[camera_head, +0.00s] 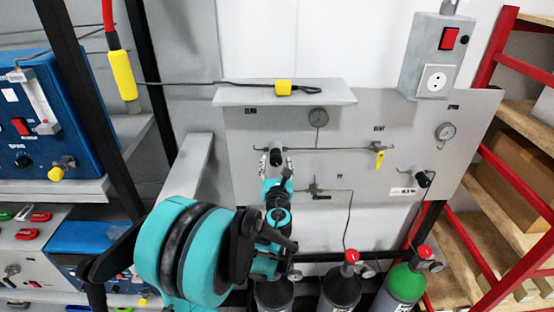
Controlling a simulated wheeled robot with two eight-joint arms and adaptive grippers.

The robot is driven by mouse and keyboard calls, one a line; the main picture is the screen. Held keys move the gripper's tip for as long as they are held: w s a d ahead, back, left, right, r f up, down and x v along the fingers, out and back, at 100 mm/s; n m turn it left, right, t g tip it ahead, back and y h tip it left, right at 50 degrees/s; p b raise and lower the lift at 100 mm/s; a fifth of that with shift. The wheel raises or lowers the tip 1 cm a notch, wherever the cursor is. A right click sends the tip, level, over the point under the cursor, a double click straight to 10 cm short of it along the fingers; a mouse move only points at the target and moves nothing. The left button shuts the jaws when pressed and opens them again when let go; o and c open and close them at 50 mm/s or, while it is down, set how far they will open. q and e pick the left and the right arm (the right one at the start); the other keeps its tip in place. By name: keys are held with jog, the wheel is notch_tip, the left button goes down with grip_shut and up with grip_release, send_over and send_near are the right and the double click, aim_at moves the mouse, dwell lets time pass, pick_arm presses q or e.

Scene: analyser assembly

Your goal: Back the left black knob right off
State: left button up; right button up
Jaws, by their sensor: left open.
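The left black knob (277,156) is on the grey panel (350,221), below the word at its upper left. My left gripper (277,167) is open, pointing up at this knob, with one fingertip on either side of it. I cannot tell whether the fingers touch the knob. My teal arm hides the panel's lower left part. A second black knob (424,179) is at the panel's right side. My right gripper is not in view.
A yellow valve handle (379,159) and a round gauge (318,117) are on the panel. A grey shelf (285,97) juts out above. Gas cylinders (400,283) stand below. A red rack (495,180) is at right, a blue analyser (60,115) at left.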

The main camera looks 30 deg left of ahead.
pick_arm(q)
jog(key=shift+w+a, duration=0.35)
jog(key=shift+w, duration=0.25)
jog(key=c, duration=1.2)
jog(key=shift+o, duration=0.2)
jog(key=shift+n, duration=0.3)
